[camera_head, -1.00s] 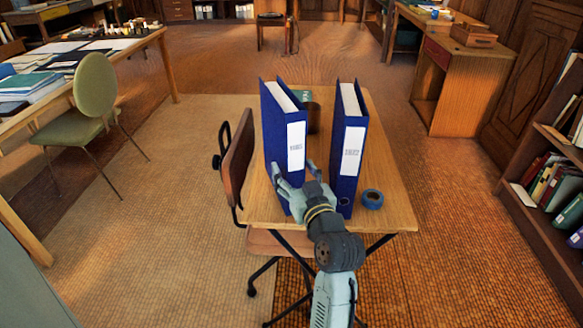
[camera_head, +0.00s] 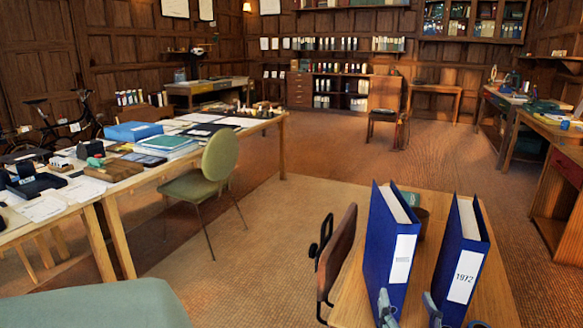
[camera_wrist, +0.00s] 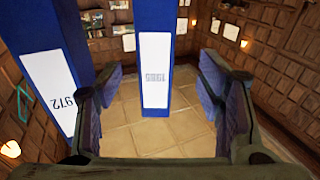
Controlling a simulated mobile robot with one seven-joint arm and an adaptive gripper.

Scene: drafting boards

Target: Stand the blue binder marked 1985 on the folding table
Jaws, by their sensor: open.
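The blue binder marked 1985 (camera_head: 391,250) stands upright on the folding table (camera_head: 485,300). My gripper (camera_head: 409,309) is open at the label side of the 1985 binder, mostly cut off by the bottom edge. In the wrist view the 1985 binder shows between the spread fingers (camera_wrist: 165,98), apart from both.
A dark cylindrical pot (camera_head: 421,222) stands behind the binders. A brown-backed chair (camera_head: 337,255) is close against the table's left side. A long desk (camera_head: 150,175) with papers and a green chair (camera_head: 215,172) are further left. Open floor lies beyond the table.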

